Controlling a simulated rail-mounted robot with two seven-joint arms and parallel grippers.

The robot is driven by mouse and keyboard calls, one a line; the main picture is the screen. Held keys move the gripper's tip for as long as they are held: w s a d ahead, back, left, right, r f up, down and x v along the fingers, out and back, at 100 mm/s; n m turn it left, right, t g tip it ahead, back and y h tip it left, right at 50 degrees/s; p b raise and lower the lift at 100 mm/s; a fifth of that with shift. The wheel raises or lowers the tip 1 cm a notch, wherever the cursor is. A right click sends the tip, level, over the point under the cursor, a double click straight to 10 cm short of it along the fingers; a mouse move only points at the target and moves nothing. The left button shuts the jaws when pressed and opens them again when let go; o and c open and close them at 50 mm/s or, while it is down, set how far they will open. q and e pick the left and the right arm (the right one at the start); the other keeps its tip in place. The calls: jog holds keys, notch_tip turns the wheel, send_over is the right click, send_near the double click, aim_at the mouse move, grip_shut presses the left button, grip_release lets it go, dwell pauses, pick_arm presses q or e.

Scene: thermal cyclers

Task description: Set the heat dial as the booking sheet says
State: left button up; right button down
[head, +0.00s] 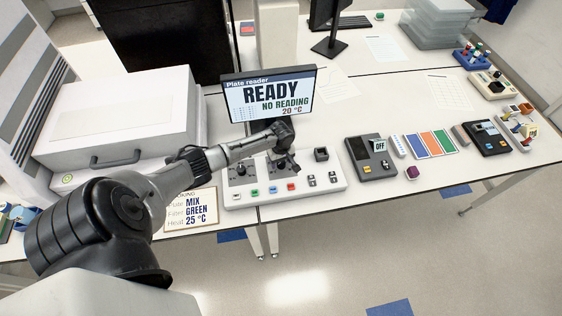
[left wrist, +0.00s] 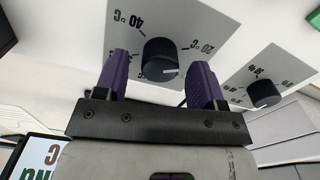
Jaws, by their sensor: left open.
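The heat dial (left wrist: 160,56) is a black knob on a light plate marked 20 °C and 40 °C in the left wrist view. Its white mark lies toward the picture's lower right, nearer the 20 °C label. My left gripper (left wrist: 160,64) is open, with its purple fingers on either side of the knob and gaps showing. I cannot tell how deep they reach. In the head view my left gripper (head: 284,163) is over the control panel (head: 320,188) and hides the dial. The booking sheet (head: 190,212) reads MIX, GREEN, 25 °C. The screen (head: 268,93) reads READY, NO READING, 20 °C.
A second black knob (left wrist: 263,93) sits close to the right finger. The panel's front carries coloured buttons and switches. The screen stands just behind my gripper. A white lidded machine (head: 120,120) is to the left; a dark device reading OFF (head: 371,158) is to the right.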

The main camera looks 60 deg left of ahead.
pick_arm(q)
jog(key=shift+f, duration=0.35)
jog(key=c, duration=0.9)
